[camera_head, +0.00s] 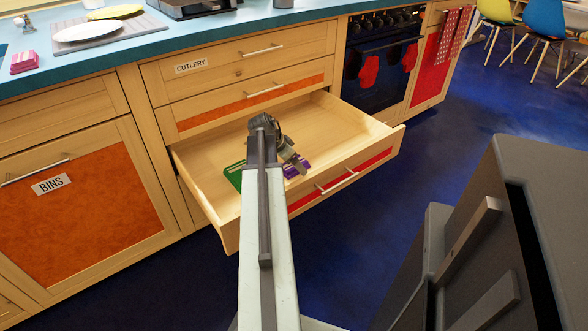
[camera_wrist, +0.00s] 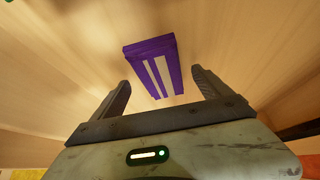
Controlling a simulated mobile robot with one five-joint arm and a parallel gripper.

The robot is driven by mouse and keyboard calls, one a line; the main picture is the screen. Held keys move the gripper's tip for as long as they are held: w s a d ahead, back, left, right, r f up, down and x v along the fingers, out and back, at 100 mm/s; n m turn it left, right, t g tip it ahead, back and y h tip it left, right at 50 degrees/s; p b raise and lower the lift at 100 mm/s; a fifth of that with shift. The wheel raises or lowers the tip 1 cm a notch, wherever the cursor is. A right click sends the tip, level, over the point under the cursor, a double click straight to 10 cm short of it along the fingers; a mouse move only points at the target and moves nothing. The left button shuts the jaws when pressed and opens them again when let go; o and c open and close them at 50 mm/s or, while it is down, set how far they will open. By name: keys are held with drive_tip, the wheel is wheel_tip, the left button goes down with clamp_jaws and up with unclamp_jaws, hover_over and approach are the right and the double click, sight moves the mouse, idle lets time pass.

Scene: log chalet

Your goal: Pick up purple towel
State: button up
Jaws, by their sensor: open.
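The purple towel (camera_wrist: 152,66) is folded, with pale stripes, and lies in the open wooden drawer (camera_head: 345,118). In the head view only part of the towel (camera_head: 297,168) shows, beside my gripper (camera_head: 296,163). In the wrist view my gripper (camera_wrist: 160,90) is open and empty. Its two fingers stand apart, with the towel beyond them and roughly centred between them. The arm hides part of the drawer floor in the head view.
A green item (camera_head: 233,174) lies in the same drawer, left of my arm. The drawer front (camera_head: 340,180) and side walls surround the space. A cutlery drawer (camera_head: 245,62) is shut above. A pink folded cloth (camera_head: 24,62) lies on the blue counter (camera_head: 225,22).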

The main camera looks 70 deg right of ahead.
drive_tip(key=shift+f, duration=0.25)
idle(0.4)
drive_tip(key=c, duration=1.4)
